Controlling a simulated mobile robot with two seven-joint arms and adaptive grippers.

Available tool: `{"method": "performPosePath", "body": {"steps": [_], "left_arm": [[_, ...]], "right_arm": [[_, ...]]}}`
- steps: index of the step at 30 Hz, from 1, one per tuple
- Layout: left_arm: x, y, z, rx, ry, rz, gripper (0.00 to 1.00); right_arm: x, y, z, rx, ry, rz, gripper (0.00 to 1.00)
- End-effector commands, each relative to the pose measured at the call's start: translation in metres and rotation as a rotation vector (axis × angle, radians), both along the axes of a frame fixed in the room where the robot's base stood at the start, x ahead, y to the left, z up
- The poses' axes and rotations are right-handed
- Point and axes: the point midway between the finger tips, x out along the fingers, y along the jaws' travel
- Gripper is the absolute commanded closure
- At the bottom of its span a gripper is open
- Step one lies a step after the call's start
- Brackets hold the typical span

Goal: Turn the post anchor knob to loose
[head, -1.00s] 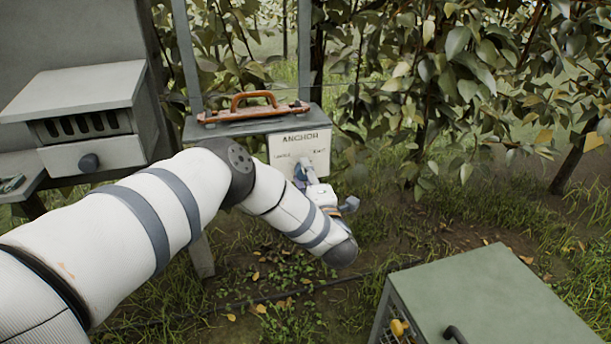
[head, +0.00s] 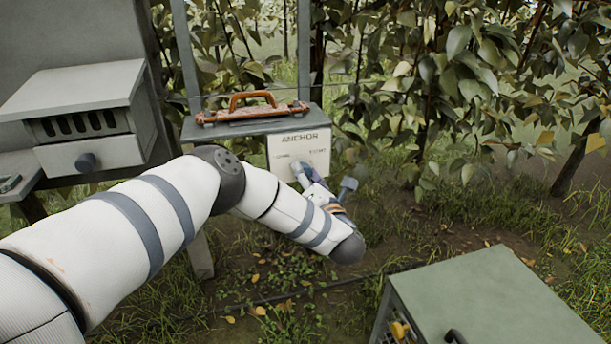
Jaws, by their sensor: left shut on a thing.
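The white anchor plate (head: 300,148) is fixed on the front of a grey shelf and carries the word ANCHOR with two smaller labels below it. The right label seems to read tight; the left one is hard to read. My left gripper (head: 299,170) is at the lower part of the plate, shut on the anchor knob. The knob itself is hidden behind the fingers and wrist, so its pointing direction cannot be read. My right gripper is not in view.
An orange-handled tool (head: 252,108) lies on the shelf (head: 205,131) above the plate. A grey drawer box (head: 85,115) stands at left. A green-topped crate (head: 490,300) is at lower right. Leafy branches hang at right; grass lies between.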

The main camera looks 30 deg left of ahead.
Motion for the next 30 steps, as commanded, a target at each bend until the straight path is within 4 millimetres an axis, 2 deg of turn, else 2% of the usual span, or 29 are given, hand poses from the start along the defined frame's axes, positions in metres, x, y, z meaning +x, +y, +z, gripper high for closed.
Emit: {"method": "performPosePath", "body": {"steps": [21, 22, 24, 30], "left_arm": [[0.0004, -0.001, 0.0007, -0.043, -0.05, -0.002, 0.94], [0.0005, -0.0011, 0.0008, -0.043, -0.05, -0.002, 0.6], [0.0004, -0.001, 0.0006, -0.043, -0.05, -0.002, 0.46], [0.0002, -0.0005, 0.0005, -0.042, -0.05, -0.001, 0.46]], "right_arm": [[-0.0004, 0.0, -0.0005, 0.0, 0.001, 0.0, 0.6], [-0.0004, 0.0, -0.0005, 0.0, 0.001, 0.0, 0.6], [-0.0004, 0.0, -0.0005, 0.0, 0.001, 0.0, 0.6], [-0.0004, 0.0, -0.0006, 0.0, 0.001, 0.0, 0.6]]}}
